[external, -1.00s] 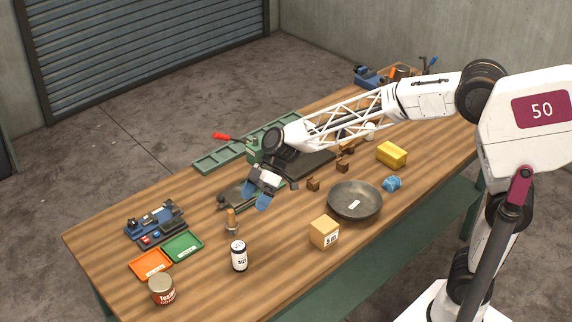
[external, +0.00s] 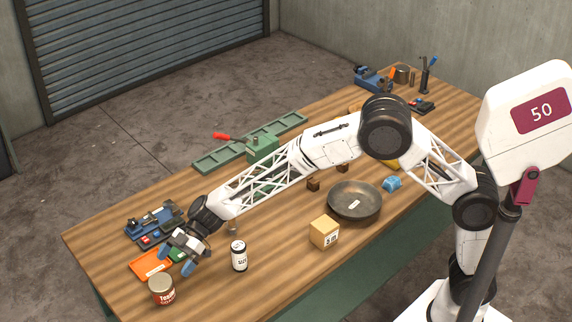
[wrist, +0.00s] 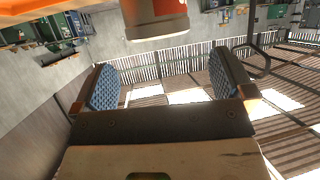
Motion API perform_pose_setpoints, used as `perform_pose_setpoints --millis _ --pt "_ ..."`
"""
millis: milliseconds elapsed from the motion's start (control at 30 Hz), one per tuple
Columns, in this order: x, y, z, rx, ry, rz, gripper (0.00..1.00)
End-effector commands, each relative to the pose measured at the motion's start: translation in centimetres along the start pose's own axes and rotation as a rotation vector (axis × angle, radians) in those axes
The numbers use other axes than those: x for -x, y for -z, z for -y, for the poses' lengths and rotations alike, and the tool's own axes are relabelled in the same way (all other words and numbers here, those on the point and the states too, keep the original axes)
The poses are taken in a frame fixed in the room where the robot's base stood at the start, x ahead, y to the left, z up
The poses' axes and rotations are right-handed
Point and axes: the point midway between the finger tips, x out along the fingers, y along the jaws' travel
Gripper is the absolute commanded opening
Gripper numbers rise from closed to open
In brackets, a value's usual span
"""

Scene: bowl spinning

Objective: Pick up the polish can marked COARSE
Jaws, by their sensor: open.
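A blue tool fixture (external: 150,219) is behind. A tan box (external: 324,232) and a metal bowl (external: 354,203) stand right. The table between the white can and front edge is clear.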

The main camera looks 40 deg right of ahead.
Motion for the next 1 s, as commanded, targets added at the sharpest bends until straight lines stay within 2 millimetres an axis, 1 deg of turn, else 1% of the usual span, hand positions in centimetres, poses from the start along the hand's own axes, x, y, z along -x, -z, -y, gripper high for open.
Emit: perform_pose_setpoints --millis 333,467,700,1000 --pt "-0.1 -0.1 0.0 0.0 0.0 0.0 1.0" --pt "-0.8 -0.1 0.0 -0.001 0.001 0.001 1.0" --pt "-2.5 -0.1 0.0 -0.001 0.001 0.0 1.0" --pt "-2.7 -0.1 0.0 -0.001 0.0 0.0 1.0"
